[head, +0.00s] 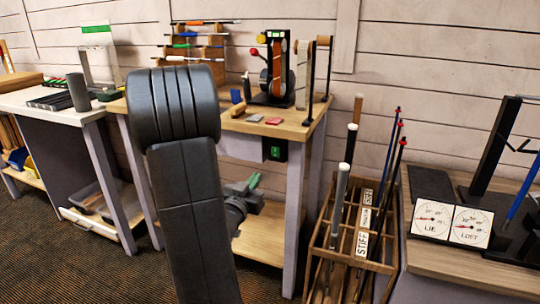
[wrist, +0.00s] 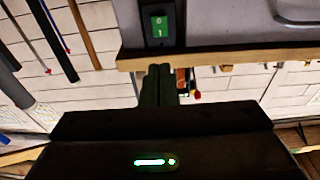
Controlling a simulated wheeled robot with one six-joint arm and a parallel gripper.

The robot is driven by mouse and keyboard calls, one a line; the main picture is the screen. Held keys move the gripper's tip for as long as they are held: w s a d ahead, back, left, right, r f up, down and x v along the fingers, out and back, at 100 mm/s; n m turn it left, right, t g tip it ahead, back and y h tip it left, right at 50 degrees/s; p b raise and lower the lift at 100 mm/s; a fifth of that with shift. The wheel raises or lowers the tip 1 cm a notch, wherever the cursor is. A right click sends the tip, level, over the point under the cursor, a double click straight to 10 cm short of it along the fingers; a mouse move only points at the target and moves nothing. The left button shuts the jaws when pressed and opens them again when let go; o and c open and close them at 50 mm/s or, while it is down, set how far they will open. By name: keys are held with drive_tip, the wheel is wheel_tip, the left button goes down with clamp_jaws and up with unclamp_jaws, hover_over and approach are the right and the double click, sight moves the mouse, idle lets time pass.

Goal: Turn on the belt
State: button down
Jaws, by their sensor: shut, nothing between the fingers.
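The belt machine (head: 275,92) stands on the wooden workbench (head: 262,128), a black upright with a belt, and red and yellow knobs at its left. A dark switch box with a green rocker (head: 274,149) is fixed under the bench top's front edge. In the wrist view the green rocker (wrist: 159,27) is marked 0 and 1. My gripper (head: 254,181) is below and left of the switch in the head view. Its shut, empty fingers (wrist: 159,70) point towards the bench edge in the wrist view, with a visible gap to the switch. Whether the belt moves cannot be told.
A wooden rack of club shafts (head: 352,235) stands right of the bench. Beyond it a table holds two dial gauges (head: 452,221). A white-topped bench (head: 60,113) is at left. A lower wooden shelf (head: 262,240) lies under the workbench. My dark arm hides part of the bench.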

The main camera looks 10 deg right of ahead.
sight(275, 149)
drive_tip(key=shift+w, duration=0.1)
drive_tip(key=b+x, duration=0.1)
drive_tip(key=x, duration=1.1)
drive_tip(key=shift+w+d, duration=0.25)
drive_tip(key=shift+w+d+r, duration=0.15)
drive_tip(key=shift+w+d, duration=0.15)
drive_tip(key=shift+w, duration=0.2)
drive_tip(key=shift+w+r, duration=0.1)
